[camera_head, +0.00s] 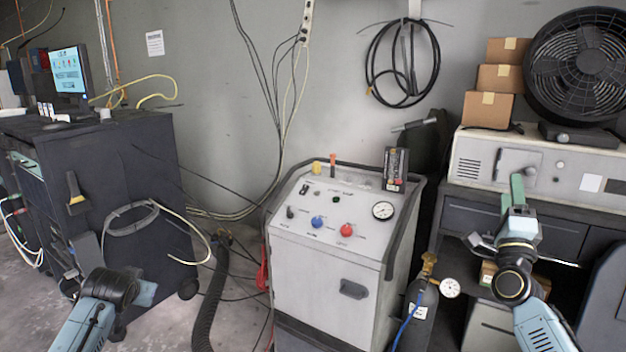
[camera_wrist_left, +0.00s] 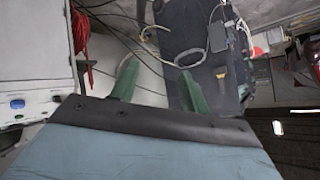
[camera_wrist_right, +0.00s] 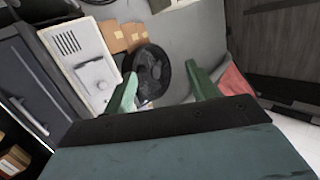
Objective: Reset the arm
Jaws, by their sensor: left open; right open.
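My right gripper (camera_head: 512,190) is raised at the right of the head view, in front of the beige panel unit. Its two green fingers stand apart in the right wrist view (camera_wrist_right: 160,74), with nothing between their tips. My left arm shows at the lower left of the head view, but its fingers cannot be made out there. In the left wrist view my left gripper (camera_wrist_left: 155,75) has its green fingers spread and empty. Neither gripper holds anything.
A grey control cart (camera_head: 325,255) with knobs and a gauge stands in the middle. A dark cabinet (camera_head: 130,185) with a monitor (camera_head: 70,70) is at the left. The beige unit (camera_head: 540,165) carries cardboard boxes (camera_head: 490,107) and a black fan (camera_head: 585,65). A gas bottle with a gauge (camera_head: 450,288) and a corrugated hose (camera_head: 212,295) flank the cart.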

